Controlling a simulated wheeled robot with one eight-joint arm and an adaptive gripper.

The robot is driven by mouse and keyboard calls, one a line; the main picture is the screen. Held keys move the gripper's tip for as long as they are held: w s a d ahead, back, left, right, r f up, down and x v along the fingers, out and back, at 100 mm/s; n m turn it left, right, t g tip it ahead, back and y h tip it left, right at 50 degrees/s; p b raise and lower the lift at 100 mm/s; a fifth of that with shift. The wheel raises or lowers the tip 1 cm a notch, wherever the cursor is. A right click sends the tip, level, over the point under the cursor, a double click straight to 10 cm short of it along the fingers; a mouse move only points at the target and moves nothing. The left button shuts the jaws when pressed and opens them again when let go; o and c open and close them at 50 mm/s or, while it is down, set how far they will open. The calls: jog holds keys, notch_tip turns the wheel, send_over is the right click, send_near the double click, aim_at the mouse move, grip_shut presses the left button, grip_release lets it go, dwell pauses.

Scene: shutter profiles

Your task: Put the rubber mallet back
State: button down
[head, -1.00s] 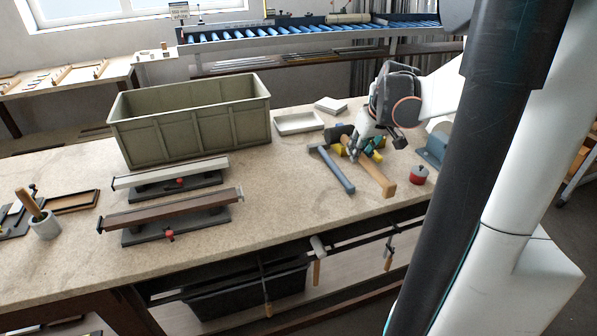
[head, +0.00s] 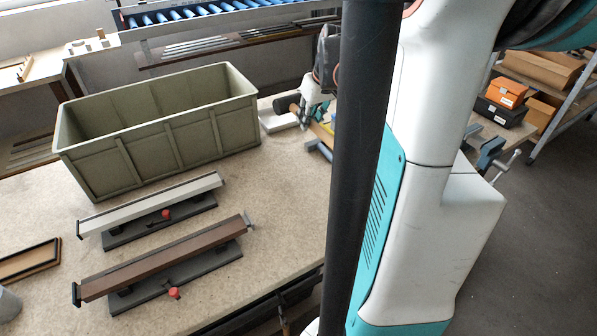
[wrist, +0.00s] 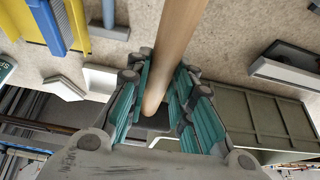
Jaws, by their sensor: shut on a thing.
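My gripper (head: 313,108) is there too, half covered by the column. In the wrist view a round wooden handle (wrist: 181,45) runs between the teal finger pads of my gripper (wrist: 160,95), its rounded end inside the jaws. The gripper is shut on this handle. The mallet head is outside the wrist view.
A large green crate (head: 165,128) stands left of the gripper, with a pale tray (head: 274,122) between. A blue-grey bar (head: 324,149) lies nearby; yellow holders (wrist: 75,20) show in the wrist view. White (head: 150,205) and brown (head: 165,262) profiles lie in front on dark bases.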

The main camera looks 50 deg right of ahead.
notch_tip(320, 180, down, 19)
jog(key=b, duration=0.7)
jog(key=shift+s+f, duration=0.1)
jog(key=shift+f, duration=0.1)
jog(key=shift+r, duration=0.1)
jog(key=c, duration=1.4)
grip_release()
jog(key=p+v, duration=0.4)
jog(key=v, duration=0.8)
jog(key=shift+a+p, duration=0.1)
jog(key=shift+p, duration=0.2)
